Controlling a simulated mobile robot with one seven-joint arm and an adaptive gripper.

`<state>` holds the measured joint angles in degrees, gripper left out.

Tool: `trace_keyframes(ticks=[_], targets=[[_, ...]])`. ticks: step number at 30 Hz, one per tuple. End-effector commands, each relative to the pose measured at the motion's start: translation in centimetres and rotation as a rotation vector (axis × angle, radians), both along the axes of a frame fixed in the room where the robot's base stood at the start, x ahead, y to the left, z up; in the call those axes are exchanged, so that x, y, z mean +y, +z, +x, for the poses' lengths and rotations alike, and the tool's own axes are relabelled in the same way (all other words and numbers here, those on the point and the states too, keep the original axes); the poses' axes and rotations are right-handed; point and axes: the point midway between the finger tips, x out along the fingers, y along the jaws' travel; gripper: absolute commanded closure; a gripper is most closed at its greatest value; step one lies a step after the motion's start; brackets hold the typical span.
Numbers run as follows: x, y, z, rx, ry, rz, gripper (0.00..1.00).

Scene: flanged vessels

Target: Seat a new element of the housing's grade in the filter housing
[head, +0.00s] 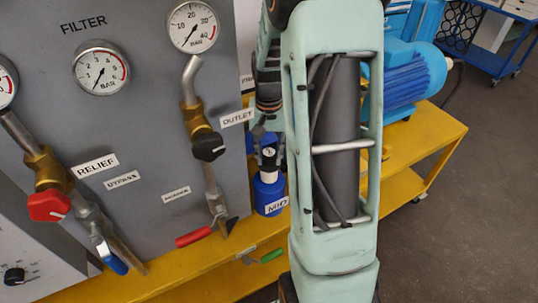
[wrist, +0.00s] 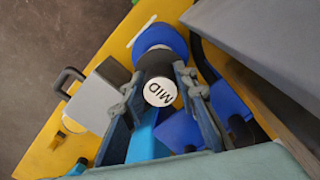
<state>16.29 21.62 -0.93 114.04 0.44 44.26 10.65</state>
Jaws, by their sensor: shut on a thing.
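A black cylindrical element (wrist: 157,65) with a white end face marked MID is between the fingers of my gripper (wrist: 160,80) in the wrist view. My gripper is shut on it. A round blue housing (wrist: 160,36) lies just beyond the element in line with it; I cannot tell whether the element is inside it or only over it. In the head view the blue housing (head: 268,186), with a white MID label, stands upright by the grey panel, and my gripper (head: 268,150) is right above it. My arm hides what is behind.
The grey panel (head: 140,150) carries gauges, a red-knobbed relief valve (head: 48,207), a black-knobbed outlet valve (head: 208,146) and lever handles close to the housing's left. A yellow bench (head: 420,150) carries a blue motor (head: 415,75). Open floor (head: 480,170) lies to the right.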

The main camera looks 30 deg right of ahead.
Motion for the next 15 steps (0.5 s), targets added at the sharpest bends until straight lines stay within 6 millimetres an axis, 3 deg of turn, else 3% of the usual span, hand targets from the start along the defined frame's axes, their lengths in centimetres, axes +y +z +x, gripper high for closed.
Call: trace_keyframes(ticks=[15], targets=[[0.01,-0.51,0.0,0.0,0.0,0.0,1.0]])
